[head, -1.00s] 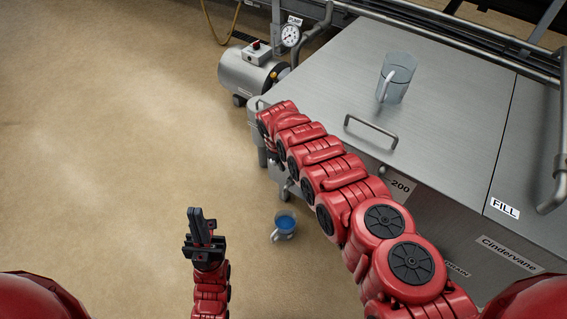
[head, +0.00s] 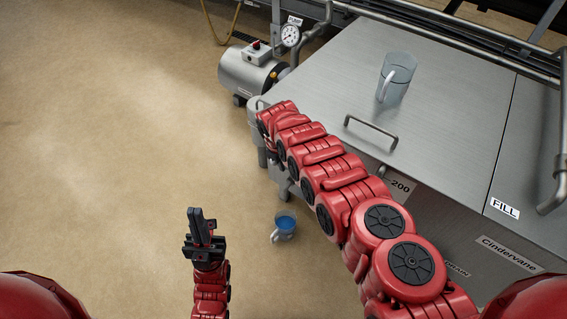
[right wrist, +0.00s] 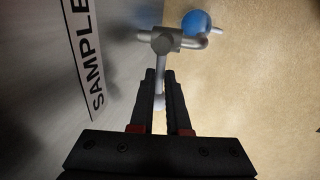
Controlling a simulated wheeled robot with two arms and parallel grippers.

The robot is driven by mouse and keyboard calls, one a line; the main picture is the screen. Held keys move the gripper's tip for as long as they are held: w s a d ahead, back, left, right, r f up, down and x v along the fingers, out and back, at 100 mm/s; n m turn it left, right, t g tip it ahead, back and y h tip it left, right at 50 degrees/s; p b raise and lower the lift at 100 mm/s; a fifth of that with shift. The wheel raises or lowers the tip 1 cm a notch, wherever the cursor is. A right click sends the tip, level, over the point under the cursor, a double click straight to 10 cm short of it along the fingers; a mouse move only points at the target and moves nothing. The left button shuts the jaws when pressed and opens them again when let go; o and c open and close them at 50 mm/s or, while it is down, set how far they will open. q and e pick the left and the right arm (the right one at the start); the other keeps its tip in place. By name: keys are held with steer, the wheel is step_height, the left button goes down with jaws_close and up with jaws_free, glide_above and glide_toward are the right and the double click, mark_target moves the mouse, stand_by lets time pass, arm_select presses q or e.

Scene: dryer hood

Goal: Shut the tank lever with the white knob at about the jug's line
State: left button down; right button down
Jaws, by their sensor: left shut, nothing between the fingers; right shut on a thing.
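The jug (head: 284,229) stands on the floor below the tank's side in the head view and holds blue liquid. Its blue liquid also shows in the right wrist view (right wrist: 195,22), partly behind the grey tap (right wrist: 164,42). My right gripper (right wrist: 161,76) is shut on the lever (right wrist: 161,82), whose stem runs from the tap down between the fingers. In the head view my right arm hides this grip. The jug's line is too small to make out. My left gripper (head: 201,224) is shut and empty, left of the jug.
A SAMPLE label (right wrist: 88,60) is on the tank wall beside the tap. A clear empty jug (head: 396,79) stands on the tank top (head: 440,110), behind a bar handle (head: 370,130). A pump (head: 248,73) with a gauge stands at the back. The floor at left is clear.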

steer(key=n+p, duration=0.1)
steer(key=s+n+p, duration=0.1)
steer(key=n+p, duration=0.2)
steer(key=n, duration=0.1)
steer(key=shift+s+a+y, duration=0.25)
steer(key=shift+s+y, duration=0.1)
steer(key=shift+y, duration=0.05)
steer(key=c, duration=0.9)
jaws_free()
